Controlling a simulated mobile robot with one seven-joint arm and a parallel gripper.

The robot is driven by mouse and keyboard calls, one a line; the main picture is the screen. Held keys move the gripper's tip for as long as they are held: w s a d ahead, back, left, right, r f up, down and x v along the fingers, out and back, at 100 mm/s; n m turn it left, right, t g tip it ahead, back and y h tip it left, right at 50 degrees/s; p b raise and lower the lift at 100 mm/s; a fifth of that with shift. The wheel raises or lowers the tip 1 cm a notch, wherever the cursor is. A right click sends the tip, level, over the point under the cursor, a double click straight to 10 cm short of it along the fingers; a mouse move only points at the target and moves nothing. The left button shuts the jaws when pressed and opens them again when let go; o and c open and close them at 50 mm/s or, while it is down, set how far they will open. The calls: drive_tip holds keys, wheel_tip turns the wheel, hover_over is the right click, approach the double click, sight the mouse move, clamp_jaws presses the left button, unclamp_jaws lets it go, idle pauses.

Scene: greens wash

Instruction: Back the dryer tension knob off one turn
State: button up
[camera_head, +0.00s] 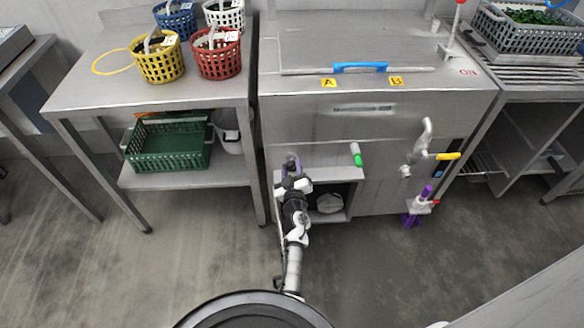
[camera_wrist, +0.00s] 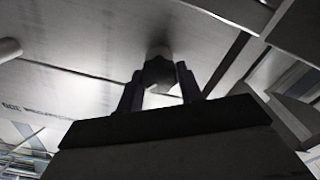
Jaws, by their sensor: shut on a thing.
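The dryer tension knob (camera_wrist: 159,72) is a dark, round-looking knob on a short pale stem on the machine's underside or face, seen from below in the wrist view. My gripper (camera_wrist: 160,84) has one finger on each side of it and is shut on it. In the head view my gripper (camera_head: 291,168) is at the front left of the steel machine (camera_head: 320,130), by the left end of its open lower bay. The knob is hidden there behind my gripper and arm.
A green-and-white handle (camera_head: 355,154) is right of my gripper. Further right are a pipe with a yellow lever (camera_head: 447,156) and a purple fitting (camera_head: 412,219). A bench with coloured baskets (camera_head: 158,62) and a green crate (camera_head: 168,146) stands left. Floor at left is clear.

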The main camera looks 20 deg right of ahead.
drive_tip(key=n, duration=0.6)
drive_tip(key=shift+a+f+n, duration=0.1)
drive_tip(key=shift+n, duration=0.2)
idle(0.4)
drive_tip(key=o, duration=1)
